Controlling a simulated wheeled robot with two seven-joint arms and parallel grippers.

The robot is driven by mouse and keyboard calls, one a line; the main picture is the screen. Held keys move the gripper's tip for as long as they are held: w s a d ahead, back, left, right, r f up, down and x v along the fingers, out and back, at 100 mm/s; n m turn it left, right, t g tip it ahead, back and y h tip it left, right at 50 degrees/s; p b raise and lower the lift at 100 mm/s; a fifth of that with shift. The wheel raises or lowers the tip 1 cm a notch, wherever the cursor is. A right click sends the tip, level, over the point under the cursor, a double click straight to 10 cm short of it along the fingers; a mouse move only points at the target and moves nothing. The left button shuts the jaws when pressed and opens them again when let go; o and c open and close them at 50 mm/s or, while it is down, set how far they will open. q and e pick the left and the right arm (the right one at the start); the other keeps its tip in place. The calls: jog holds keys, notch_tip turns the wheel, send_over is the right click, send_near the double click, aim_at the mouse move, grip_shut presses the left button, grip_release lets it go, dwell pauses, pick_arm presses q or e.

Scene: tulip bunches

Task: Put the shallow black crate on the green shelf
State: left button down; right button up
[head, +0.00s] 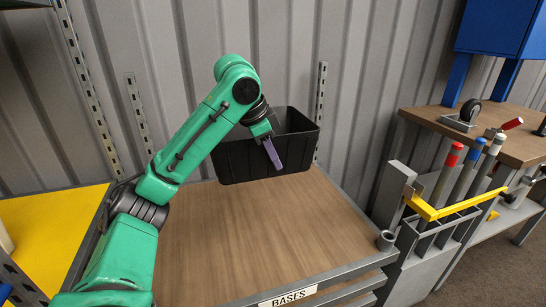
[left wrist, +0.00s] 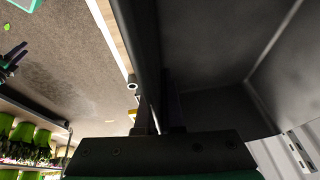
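The shallow black crate (head: 240,160) is at the back of the brown wooden shelf marked BASES (head: 235,235). I cannot tell whether it rests on the wood or hangs just above it. My left gripper (head: 271,152) points down at its front wall, one purple finger outside. In the left wrist view the fingers (left wrist: 159,115) straddle the dark wall of the crate (left wrist: 215,45) closely and look shut on it. The crate's inside looks empty where it shows. No green shelf can be made out.
A yellow shelf (head: 50,235) is at the left. A tool rack with a yellow bar (head: 440,210) and a workbench (head: 480,140) stand at the right. A corrugated wall is behind the crate. Green pots (left wrist: 25,135) show in the left wrist view.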

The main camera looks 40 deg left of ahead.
pick_arm(q)
jog(key=s+d, duration=0.4)
jog(key=d, duration=0.2)
jog(key=shift+s+d, duration=0.35)
jog(key=shift+s, duration=0.05)
jog(key=shift+d, duration=0.1)
jog(key=s+d+b, duration=0.2)
jog(key=s+d, duration=0.8)
jog(key=d, duration=0.4)
jog(key=shift+d, duration=0.3)
dwell(0.5)
jog(key=shift+s, duration=0.15)
jog(key=s+d, duration=0.5)
jog(key=d, duration=0.2)
jog(key=shift+d+b, duration=0.2)
jog(key=shift+b, duration=0.2)
